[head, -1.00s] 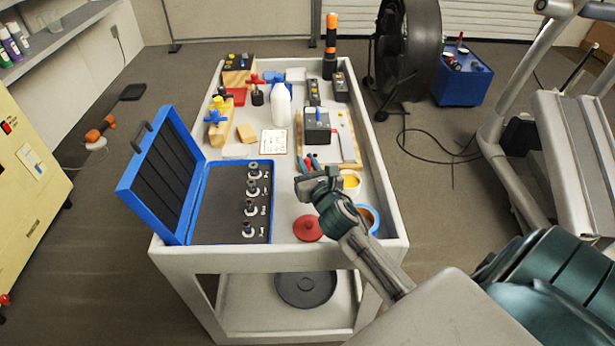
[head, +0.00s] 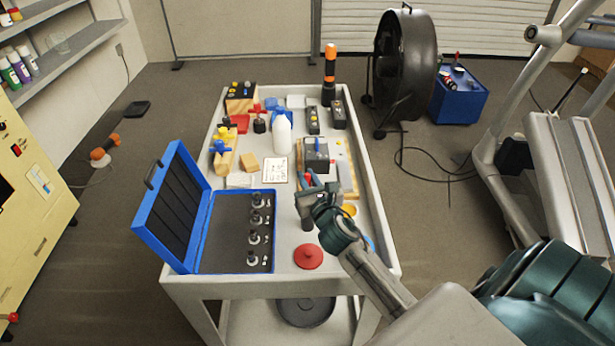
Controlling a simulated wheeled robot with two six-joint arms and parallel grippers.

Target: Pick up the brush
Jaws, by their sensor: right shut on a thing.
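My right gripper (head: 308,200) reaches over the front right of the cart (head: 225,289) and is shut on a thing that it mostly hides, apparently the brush. Blue and red parts (head: 312,179) show just behind the jaws; I cannot tell which belong to the held thing. A dark upright cylindrical piece (head: 307,222) shows just below the jaws, and I cannot tell whether it is held. My left gripper is not in view.
An open blue case (head: 207,243) with metal bits lies front left. A red lid (head: 308,257) lies in front of the gripper. A white bottle (head: 282,136), a grey box (head: 315,156) and wooden blocks stand behind. A yellow-topped can (head: 349,210) is partly hidden on the right.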

